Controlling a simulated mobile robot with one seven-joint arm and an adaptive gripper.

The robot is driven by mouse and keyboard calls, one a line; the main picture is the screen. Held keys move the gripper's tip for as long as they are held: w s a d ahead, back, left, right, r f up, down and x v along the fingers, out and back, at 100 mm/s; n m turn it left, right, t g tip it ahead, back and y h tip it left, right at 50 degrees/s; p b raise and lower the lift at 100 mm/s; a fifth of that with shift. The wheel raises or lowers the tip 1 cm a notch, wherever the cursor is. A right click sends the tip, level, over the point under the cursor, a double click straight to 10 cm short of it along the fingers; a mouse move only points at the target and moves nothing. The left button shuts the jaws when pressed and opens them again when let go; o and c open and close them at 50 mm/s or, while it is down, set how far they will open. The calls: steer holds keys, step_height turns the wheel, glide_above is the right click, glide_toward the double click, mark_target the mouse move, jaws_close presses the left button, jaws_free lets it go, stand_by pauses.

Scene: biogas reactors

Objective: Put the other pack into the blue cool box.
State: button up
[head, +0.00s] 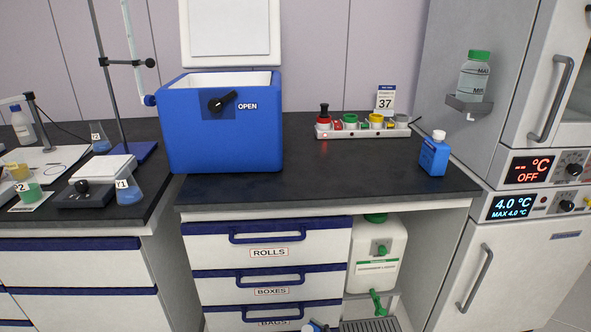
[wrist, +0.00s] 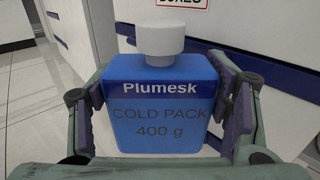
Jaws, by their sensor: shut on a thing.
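The blue cool box (head: 222,135) stands on the dark bench in the head view. Its white lid (head: 230,30) is raised, and a black knob on its front sits beside the word OPEN. The box floor is hidden behind its front wall. In the wrist view my gripper (wrist: 165,118) is shut on a blue cold pack (wrist: 160,88) with a white cap, marked Plumesk, 400 g. The pack is upright between the fingers, in front of the drawers. Another blue pack (head: 434,157) with a white cap stands on the bench at the right.
A rack with coloured caps (head: 362,127) and a sign reading 37 stand at the bench's back. A green-capped bottle (head: 474,77) sits on a bracket at the right. A stand (head: 112,75) rises left of the box. The bench front is clear.

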steer(key=shift+n+g+y, duration=0.3)
steer(key=a+f, duration=0.1)
steer(key=s+a+f, duration=0.1)
steer(key=a+f, duration=0.1)
steer(key=shift+s+a, duration=0.2)
steer(key=shift+s, duration=0.2)
steer(key=shift+d, duration=0.15)
